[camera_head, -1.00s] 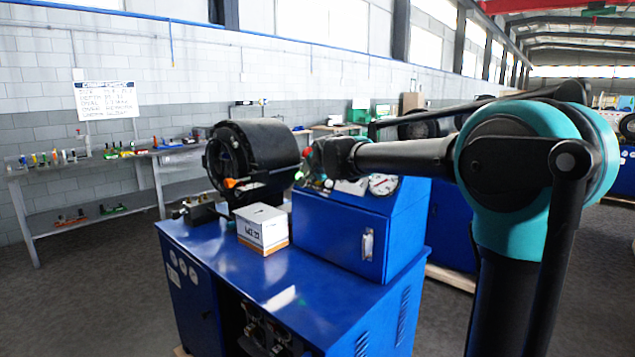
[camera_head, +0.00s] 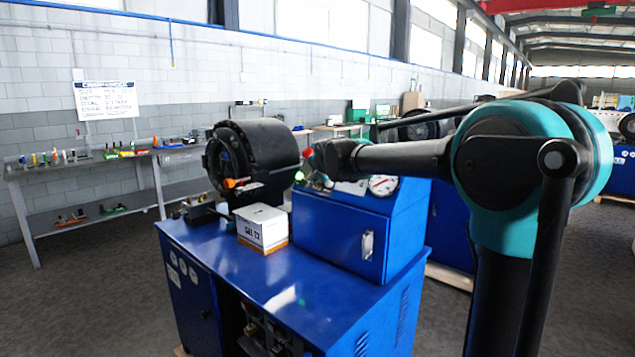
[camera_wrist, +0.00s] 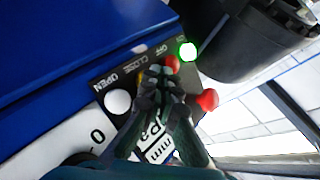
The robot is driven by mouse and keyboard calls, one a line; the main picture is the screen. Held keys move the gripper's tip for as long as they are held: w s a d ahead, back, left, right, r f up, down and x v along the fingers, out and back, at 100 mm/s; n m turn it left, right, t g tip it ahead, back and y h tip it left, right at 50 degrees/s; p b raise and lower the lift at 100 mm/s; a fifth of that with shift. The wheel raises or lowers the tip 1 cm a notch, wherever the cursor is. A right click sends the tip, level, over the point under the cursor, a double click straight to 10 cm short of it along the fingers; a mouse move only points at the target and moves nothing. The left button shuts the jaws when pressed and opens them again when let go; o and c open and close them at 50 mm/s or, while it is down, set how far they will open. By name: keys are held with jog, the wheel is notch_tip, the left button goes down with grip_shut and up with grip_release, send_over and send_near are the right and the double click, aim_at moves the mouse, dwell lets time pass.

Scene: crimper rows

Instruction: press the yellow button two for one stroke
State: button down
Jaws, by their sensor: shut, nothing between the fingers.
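The crimper's control panel (camera_wrist: 104,83) shows in the wrist view, with OPEN, CLOSE and OFF lettering. A small yellow patch (camera_wrist: 140,77) shows beside my fingers, by the CLOSE label. It looks like the edge of the yellow button, mostly hidden behind the fingers. My gripper (camera_wrist: 167,84) is shut and empty, its tips over the panel close to that patch. Whether they touch the button cannot be told.
A white button (camera_wrist: 118,101) is left of my fingers. A red button (camera_wrist: 172,63) is just beyond the tips, a lit green one (camera_wrist: 188,51) behind it. A red knob (camera_wrist: 208,99) is to the right. The black crimper head (camera_head: 262,155) and a white box (camera_head: 263,229) stand nearby.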

jog(key=shift+w+d+f, duration=0.1)
jog(key=shift+w+f, duration=0.05)
jog(key=shift+w, duration=0.05)
dwell(0.3)
jog(key=shift+s, duration=0.1)
jog(key=shift+s+a+r, duration=0.4)
jog(key=shift+s+r, duration=0.1)
dwell(0.4)
jog(key=shift+s+a+r, duration=0.65)
jog(key=shift+s+r, duration=0.05)
jog(key=shift+s, duration=0.15)
jog(key=shift+s+a+r, duration=0.65)
jog(key=shift+s+r, duration=0.05)
jog(key=shift+s, duration=0.1)
